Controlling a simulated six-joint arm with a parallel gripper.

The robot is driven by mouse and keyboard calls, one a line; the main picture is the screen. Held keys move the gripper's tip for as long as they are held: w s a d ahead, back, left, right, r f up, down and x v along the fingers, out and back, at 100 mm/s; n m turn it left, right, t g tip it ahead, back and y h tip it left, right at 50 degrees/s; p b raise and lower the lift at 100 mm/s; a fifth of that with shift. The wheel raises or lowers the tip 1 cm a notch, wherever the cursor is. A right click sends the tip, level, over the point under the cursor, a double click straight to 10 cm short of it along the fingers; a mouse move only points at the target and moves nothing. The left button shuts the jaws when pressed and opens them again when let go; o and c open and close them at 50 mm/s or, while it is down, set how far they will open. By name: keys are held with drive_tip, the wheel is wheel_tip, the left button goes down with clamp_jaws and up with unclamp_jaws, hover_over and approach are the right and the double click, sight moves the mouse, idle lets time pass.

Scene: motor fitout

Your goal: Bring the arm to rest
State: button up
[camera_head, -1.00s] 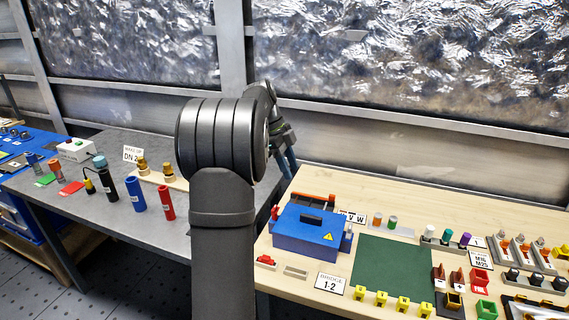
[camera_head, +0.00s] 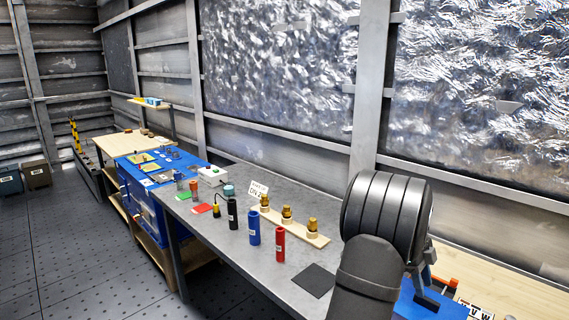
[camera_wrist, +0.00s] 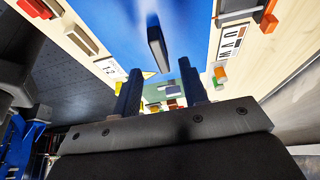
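My arm stands at the right of the head view, with its large dark joint in front. My gripper (camera_wrist: 160,88) shows in the wrist view with its two dark fingers apart and nothing held between them. In the head view the gripper is mostly hidden behind my arm. Below and beyond the fingers is a blue box (camera_wrist: 190,25) with a dark handle (camera_wrist: 157,45) on its lid. The blue box also shows in part at the lower right of the head view (camera_head: 450,312). The gripper looks apart from the handle.
A grey table (camera_head: 235,255) holds a blue cylinder (camera_head: 254,228), a red cylinder (camera_head: 279,244), a black cylinder (camera_head: 232,214) and a wooden strip with brass fittings (camera_head: 287,214). A blue bench (camera_head: 150,205) stands further left. The floor (camera_head: 80,250) at left is clear.

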sight(426, 298)
drive_tip(key=x, duration=0.4)
drive_tip(key=shift+s+d+f, duration=0.1)
drive_tip(key=shift+f, duration=0.25)
drive_tip(key=shift+r, duration=0.2)
drive_tip(key=shift+r, duration=0.1)
drive_tip(key=v, duration=1.7)
drive_tip(key=x, duration=1.7)
drive_tip(key=shift+f, duration=0.4)
wheel_tip(426, 298, up, 7)
drive_tip(key=shift+r, duration=0.25)
drive_tip(key=s+d, duration=0.8)
drive_tip(key=s, duration=0.3)
drive_tip(key=shift+d+f, duration=0.3)
